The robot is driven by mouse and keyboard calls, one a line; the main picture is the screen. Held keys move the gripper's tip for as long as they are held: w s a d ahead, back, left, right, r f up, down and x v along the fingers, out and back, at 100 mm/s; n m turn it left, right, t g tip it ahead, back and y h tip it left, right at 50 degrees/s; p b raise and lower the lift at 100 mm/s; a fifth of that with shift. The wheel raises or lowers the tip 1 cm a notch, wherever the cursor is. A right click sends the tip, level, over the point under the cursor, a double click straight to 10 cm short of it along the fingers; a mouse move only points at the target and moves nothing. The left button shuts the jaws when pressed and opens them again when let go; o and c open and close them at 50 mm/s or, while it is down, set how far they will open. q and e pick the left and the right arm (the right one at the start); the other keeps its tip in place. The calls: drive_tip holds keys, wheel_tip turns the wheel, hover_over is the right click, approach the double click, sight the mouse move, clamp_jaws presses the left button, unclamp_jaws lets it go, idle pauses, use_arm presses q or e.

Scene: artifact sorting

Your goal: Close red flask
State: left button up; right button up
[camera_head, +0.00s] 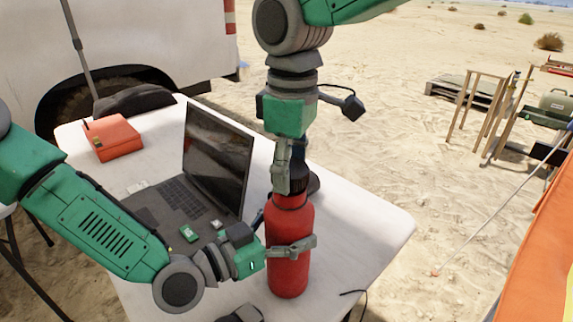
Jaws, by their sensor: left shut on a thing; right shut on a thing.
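The red flask (289,275) stands upright on the white table, right of the laptop. My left gripper (291,248) comes in from the left and is shut around the flask's body. My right gripper (291,178) points down from above and is shut on the black cap (299,172) at the flask's top. The cap sits at the flask's neck, partly hidden by the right gripper's fingers. I cannot tell whether it is fully seated.
An open laptop (219,160) stands left of the flask, with small green items on it. A red case (112,138) lies at the table's back left. Dark objects lie behind the flask and at the front edge. The table's right corner (375,222) is clear.

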use_arm(q)
drive_tip(key=shift+a+f, duration=0.1)
drive_tip(key=shift+a, duration=0.1)
use_arm(e)
drive_tip(key=shift+a+f, duration=0.1)
drive_tip(key=shift+a, duration=0.15)
drive_tip(key=shift+a+f, duration=0.15)
drive_tip(key=shift+f, duration=0.7)
drive_tip(key=shift+w+f, duration=0.1)
drive_tip(key=shift+f, duration=0.4)
use_arm(q)
clamp_jaws()
use_arm(e)
drive_tip(key=m, duration=0.5)
drive_tip(key=shift+m, duration=0.4)
drive_tip(key=m, duration=0.4)
drive_tip(key=shift+a, duration=0.1)
